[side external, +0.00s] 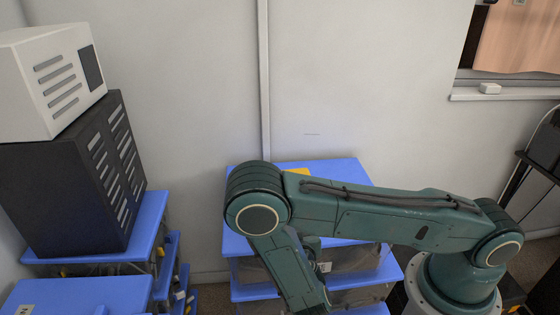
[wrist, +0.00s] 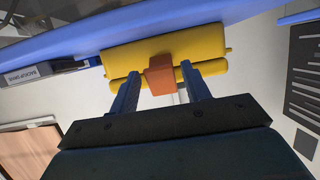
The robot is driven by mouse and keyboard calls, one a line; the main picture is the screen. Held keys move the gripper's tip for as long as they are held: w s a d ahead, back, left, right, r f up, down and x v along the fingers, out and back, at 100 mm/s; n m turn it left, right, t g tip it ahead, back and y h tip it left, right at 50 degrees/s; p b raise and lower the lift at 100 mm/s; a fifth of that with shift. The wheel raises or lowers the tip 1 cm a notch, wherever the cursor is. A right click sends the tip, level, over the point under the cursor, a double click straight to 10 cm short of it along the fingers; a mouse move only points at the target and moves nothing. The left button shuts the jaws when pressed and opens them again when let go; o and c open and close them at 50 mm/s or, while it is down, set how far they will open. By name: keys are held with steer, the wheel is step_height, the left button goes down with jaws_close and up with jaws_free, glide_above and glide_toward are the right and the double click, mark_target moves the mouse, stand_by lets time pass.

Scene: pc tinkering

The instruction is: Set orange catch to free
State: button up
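In the wrist view, the orange catch (wrist: 160,76) is a small block at the middle of a yellow part (wrist: 190,43) with a thinner yellow bar along it. My gripper (wrist: 161,72) has its two blue fingers on either side of the catch, with a gap showing at each side. It is open, and whether the fingertips touch the yellow bar I cannot tell. In the side external view, a bit of yellow (side external: 298,171) shows on a blue surface behind my arm. The catch and my fingers are hidden there.
A blue edge (wrist: 210,17) runs close beside the yellow part in the wrist view. A dark box labelled "BACKUP DRIVE" (wrist: 40,72) lies at the left. In the side view, a black slotted case (side external: 60,180) with a white box (side external: 45,80) on it stands at left.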

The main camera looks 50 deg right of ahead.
steer(key=shift+r, duration=0.2)
step_height(320, 180, up, 6)
steer(key=shift+f, duration=0.15)
stand_by(0.8)
stand_by(0.3)
